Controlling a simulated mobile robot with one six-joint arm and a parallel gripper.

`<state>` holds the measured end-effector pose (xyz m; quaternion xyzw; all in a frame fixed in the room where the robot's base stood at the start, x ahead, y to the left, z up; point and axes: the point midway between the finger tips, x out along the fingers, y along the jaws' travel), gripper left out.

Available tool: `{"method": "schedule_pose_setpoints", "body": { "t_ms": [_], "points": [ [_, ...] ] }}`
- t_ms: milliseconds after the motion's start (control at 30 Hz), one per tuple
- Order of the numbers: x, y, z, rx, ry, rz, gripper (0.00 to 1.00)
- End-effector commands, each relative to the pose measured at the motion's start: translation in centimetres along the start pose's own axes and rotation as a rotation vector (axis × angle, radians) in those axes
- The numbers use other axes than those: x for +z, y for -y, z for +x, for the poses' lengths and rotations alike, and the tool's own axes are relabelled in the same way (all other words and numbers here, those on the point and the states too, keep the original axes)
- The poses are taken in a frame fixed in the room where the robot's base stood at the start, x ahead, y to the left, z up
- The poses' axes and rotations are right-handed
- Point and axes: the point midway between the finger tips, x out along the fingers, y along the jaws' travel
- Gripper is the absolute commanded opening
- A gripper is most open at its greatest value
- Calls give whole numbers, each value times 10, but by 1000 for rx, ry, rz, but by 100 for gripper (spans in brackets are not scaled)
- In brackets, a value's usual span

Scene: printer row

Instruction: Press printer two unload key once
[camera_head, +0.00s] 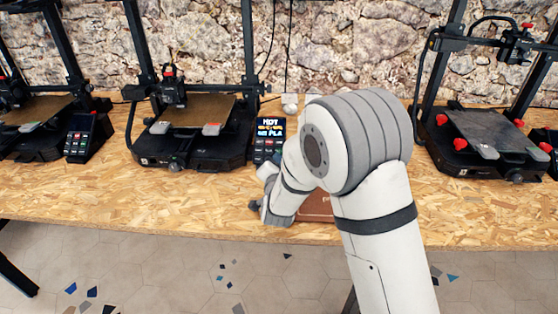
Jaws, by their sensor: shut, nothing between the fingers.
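Three black 3D printers stand in a row on the wooden bench. The middle printer (200,140) has a control box (269,140) at its right front, with a lit screen of coloured text reading roughly "HOT" and "PLA". Small keys sit below the screen, too small to read, and my arm is close to its lower right. No printer number is legible. My gripper (254,205) is small and dark at the end of my white wrist, in front of the control box and near the bench's front edge. It is shut and empty, apart from the keys.
The left printer (40,125) has its own control box (80,138). The right printer (485,140) has red knobs. A reddish-brown object (318,205) lies partly behind my arm. A stone wall (350,40) stands behind. Bare bench (120,195) lies in front of the left printers.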

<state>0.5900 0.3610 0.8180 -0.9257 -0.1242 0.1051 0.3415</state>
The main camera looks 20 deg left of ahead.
Motion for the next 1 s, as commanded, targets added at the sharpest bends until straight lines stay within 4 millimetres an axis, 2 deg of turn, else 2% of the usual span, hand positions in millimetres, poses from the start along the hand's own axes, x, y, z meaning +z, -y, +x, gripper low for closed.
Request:
{"method": "schedule_pose_setpoints", "body": {
  "t_ms": [1000],
  "points": [
    [5, -5, 6, 0, -1, 0, 0]
  ]
}}
